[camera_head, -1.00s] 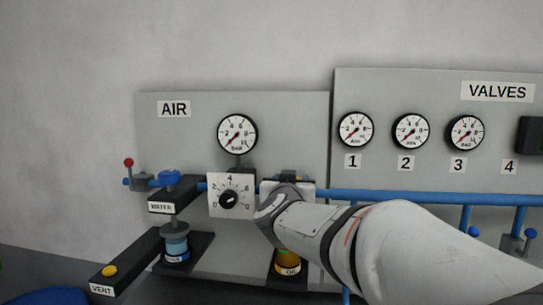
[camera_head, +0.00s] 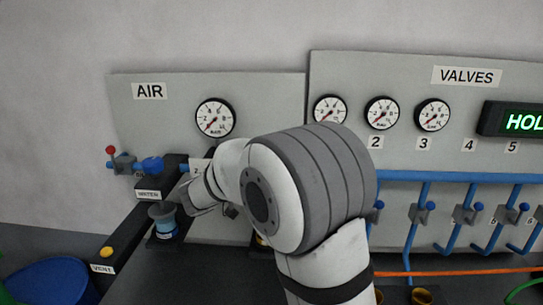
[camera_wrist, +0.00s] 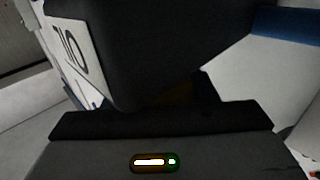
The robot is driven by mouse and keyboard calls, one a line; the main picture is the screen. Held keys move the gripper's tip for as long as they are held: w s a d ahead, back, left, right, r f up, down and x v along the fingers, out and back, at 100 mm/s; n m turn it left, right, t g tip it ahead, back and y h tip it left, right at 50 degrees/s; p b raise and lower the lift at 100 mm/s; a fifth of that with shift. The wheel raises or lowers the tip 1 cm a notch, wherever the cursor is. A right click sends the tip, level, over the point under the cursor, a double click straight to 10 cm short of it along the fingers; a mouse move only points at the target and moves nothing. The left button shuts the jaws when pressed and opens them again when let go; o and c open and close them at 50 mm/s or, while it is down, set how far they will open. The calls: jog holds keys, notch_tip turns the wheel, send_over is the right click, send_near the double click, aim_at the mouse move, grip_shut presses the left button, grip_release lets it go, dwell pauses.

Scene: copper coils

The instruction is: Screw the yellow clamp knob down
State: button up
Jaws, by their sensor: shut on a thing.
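In the wrist view, a dark block (camera_wrist: 150,50) with a white label, upside down and apparently reading OIL, fills the upper middle. A dim yellow-brown patch (camera_wrist: 184,92), apparently the yellow clamp knob, shows between this block and my gripper (camera_wrist: 160,108). My gripper's dark body with a lit bar lies across the bottom, close against the block. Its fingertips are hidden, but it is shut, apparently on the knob. Only a sliver of yellow (camera_head: 260,240) shows beside the arm.
Left of my arm stand the WATER block (camera_head: 148,195) with its blue knob (camera_head: 152,164), a blue coil (camera_head: 164,222), and the VENT block with a yellow button (camera_head: 106,252). Gauges and blue valve pipes (camera_head: 450,177) line the wall. A green-lit display (camera_head: 520,121) is at right.

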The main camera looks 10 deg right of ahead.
jog(key=shift+s+d+r+m+g+h+p, duration=0.1)
jog(key=shift+m+g+h+p, duration=0.3)
jog(key=shift+m+g, duration=0.55)
jog(key=shift+s+m+g+h+p, duration=0.1)
jog(key=shift+m+g+h+p, duration=0.35)
jog(key=shift+g, duration=0.8)
jog(key=shift+m+g, duration=0.3)
jog(key=o, duration=1)
jog(key=shift+s+a+b, duration=0.2)
jog(key=shift+a+b, duration=0.05)
jog(key=shift+a, duration=1.05)
jog(key=shift+s+a+b, duration=0.25)
jog(key=shift+a+b, duration=0.05)
jog(key=shift+a, duration=0.95)
jog(key=shift+s+a+b, duration=0.2)
jog(key=shift+a+b, duration=0.05)
jog(key=shift+a, duration=1.05)
jog(key=shift+c, duration=0.2)
